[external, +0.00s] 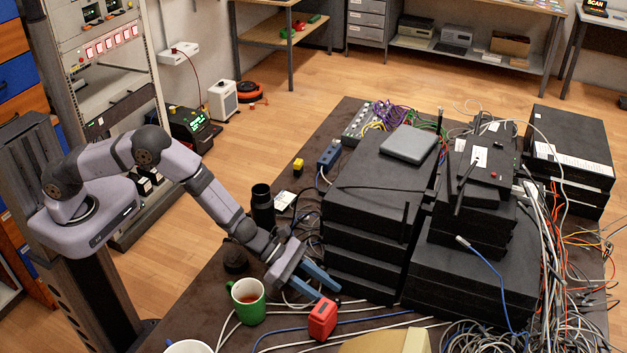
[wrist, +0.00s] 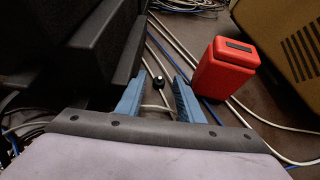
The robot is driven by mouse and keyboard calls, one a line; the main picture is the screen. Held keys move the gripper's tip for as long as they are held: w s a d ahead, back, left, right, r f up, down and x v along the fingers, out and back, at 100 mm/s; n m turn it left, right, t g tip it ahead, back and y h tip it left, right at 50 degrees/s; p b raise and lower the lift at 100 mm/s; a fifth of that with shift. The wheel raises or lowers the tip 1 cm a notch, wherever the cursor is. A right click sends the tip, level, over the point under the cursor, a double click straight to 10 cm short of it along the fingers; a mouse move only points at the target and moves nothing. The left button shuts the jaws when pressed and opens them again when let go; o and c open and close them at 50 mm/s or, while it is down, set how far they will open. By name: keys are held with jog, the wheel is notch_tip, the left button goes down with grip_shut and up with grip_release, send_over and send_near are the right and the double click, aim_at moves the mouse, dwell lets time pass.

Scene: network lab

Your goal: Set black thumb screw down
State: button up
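A small black knob-like piece (wrist: 159,80), which looks like the black thumb screw, shows in the wrist view on the table surface among pale cables. My gripper (wrist: 158,92) has its two blue fingers spread apart, with the screw seen in the gap between them near the tips. Neither finger appears to touch it. In the external view my gripper (external: 325,283) is low over the table, beside the black stacked units. I cannot make out the screw there.
A red box (external: 323,319) stands close to the right finger, also in the wrist view (wrist: 225,68). A green mug (external: 248,301) is left of my gripper. Stacked black units (external: 362,247) rise close on the other side. Cables cross the table.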

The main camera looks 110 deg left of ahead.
jog(key=b+v, duration=0.1)
jog(key=v, duration=0.9)
jog(key=shift+s+r+b, duration=0.1)
jog(key=shift+s+b, duration=0.1)
jog(key=shift+b, duration=0.1)
jog(key=s+d+r+m+g+h+p, duration=0.2)
jog(key=s+d+r+m+g+h, duration=0.15)
jog(key=s+d+m, duration=0.55)
jog(key=s+d+r+m+g+h+p, duration=0.1)
jog(key=s+d+r+m+g+h, duration=0.2)
jog(key=d+m, duration=0.65)
jog(key=s+d+r+m+g+y+p, duration=0.1)
jog(key=s+m+g, duration=0.2)
jog(key=s+m, duration=0.45)
jog(key=s+d+r+m+g+y+p, duration=0.15)
jog(key=s+m, duration=0.25)
jog(key=s, duration=0.7)
jog(key=s+a+m+g+y+p, duration=0.1)
jog(key=s+a+m+y, duration=0.3)
jog(key=a+m, duration=0.2)
